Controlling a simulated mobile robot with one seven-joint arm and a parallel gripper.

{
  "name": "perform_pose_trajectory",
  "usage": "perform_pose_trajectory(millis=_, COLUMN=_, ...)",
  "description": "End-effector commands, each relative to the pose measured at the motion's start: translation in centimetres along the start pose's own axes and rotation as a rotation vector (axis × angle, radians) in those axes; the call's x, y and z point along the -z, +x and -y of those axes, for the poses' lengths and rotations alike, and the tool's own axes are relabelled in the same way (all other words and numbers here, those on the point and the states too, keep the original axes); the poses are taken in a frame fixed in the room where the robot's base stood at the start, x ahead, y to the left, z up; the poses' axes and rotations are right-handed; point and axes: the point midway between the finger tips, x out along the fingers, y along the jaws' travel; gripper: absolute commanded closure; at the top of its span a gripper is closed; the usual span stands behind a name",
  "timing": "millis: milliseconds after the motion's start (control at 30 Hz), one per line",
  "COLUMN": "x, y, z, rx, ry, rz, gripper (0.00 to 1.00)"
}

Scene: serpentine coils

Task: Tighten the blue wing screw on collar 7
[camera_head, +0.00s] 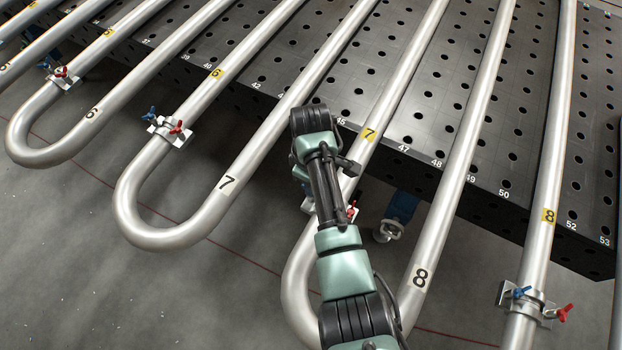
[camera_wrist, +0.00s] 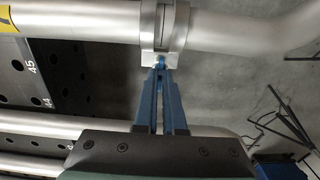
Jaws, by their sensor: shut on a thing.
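Collar 7 (camera_head: 308,205) clamps the silver pipe below the yellow 7 tag (camera_head: 369,133), mostly hidden behind my arm in the head view. Its red wing screw (camera_head: 351,211) shows just right of the arm. In the wrist view the collar (camera_wrist: 163,25) wraps the pipe at the top middle. My gripper (camera_wrist: 161,74) has its two blue fingers pinched together at the collar's lower edge. They are shut on the blue wing screw (camera_wrist: 161,60), of which only a small part shows between the tips.
The dark perforated table (camera_head: 430,90) lies behind the pipe bends. Neighbouring collars (camera_head: 168,131) and (camera_head: 533,304) carry blue and red screws too. A pipe marked 8 (camera_head: 419,278) runs close to the right of my arm. Grey floor (camera_head: 90,250) is open at left.

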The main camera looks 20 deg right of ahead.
Motion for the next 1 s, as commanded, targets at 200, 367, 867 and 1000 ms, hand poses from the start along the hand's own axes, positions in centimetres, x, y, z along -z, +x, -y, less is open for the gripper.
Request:
perform_pose_trajectory(millis=200, x=0.08, y=-0.31, z=0.02, rx=0.000, ry=0.204, rz=0.000, gripper=1.00)
perform_pose_trajectory(millis=367, x=0.10, y=-0.35, z=-0.05, rx=-0.002, ry=0.355, rz=0.000, gripper=1.00)
perform_pose_trajectory(millis=867, x=0.17, y=-0.43, z=-0.17, rx=-0.003, ry=0.831, rz=-0.004, gripper=1.00)
perform_pose_trajectory(millis=1000, x=0.21, y=-0.46, z=-0.17, rx=-0.002, ry=0.963, rz=-0.005, gripper=1.00)
